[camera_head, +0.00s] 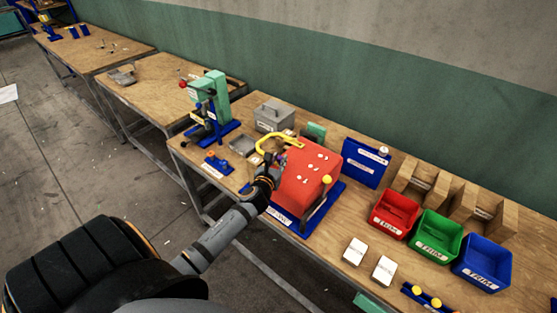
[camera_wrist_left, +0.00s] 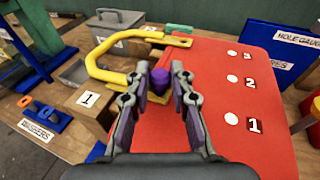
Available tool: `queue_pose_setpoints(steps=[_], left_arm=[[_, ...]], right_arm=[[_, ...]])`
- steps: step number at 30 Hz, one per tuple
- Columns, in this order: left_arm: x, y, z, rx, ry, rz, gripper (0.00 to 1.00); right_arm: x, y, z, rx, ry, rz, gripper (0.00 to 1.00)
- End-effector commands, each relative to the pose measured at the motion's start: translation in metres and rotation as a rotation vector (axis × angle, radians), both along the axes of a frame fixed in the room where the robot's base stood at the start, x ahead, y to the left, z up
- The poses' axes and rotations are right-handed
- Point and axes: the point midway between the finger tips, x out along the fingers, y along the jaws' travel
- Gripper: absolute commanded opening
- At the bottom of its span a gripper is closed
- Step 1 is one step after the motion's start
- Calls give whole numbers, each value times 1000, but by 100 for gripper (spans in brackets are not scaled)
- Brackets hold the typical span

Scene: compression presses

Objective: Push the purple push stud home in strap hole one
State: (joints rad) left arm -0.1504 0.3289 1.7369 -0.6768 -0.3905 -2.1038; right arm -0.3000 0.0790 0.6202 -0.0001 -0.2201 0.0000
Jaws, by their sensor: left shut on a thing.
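The purple push stud (camera_wrist_left: 160,82) sits between the fingertips of my left gripper (camera_wrist_left: 159,72) in the left wrist view. The gripper is shut on it, over the left part of a sloping red panel (camera_wrist_left: 265,105). The panel carries white round spots labelled 1 (camera_wrist_left: 231,118), 2 (camera_wrist_left: 232,82) and 3 (camera_wrist_left: 232,54), to the right of the fingers. A yellow bent strap (camera_wrist_left: 105,72) curves behind and left of the fingers. In the head view, my left gripper (camera_head: 268,170) is at the left side of the red panel (camera_head: 303,180), below the strap (camera_head: 270,141). The stud's tip is hidden.
A block marked 1 (camera_wrist_left: 87,99) and a blue washer holder (camera_wrist_left: 45,118) stand left. A grey box (camera_head: 273,117) and green press (camera_head: 208,95) stand behind and left. Red (camera_head: 395,214), green (camera_head: 437,238) and blue (camera_head: 483,263) bins stand right. Two white blocks lie in front.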

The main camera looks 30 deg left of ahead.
Motion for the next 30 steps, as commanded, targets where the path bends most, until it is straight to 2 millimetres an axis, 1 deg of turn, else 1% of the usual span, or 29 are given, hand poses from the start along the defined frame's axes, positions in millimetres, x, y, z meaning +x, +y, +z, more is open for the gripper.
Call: queue_pose_setpoints(steps=[21,22,27,30], left_arm=[[0,0,-19,0,0,0,11],[0,0,-17,0,-1,0,26],[0,0,-17,0,-1,0,48],[0,0,-17,0,0,0,48]], right_arm=[[0,0,-13,0,0,0,55],[0,0,-12,0,0,0,55],[0,0,-12,0,0,0,55],[0,0,-12,0,0,0,55]])
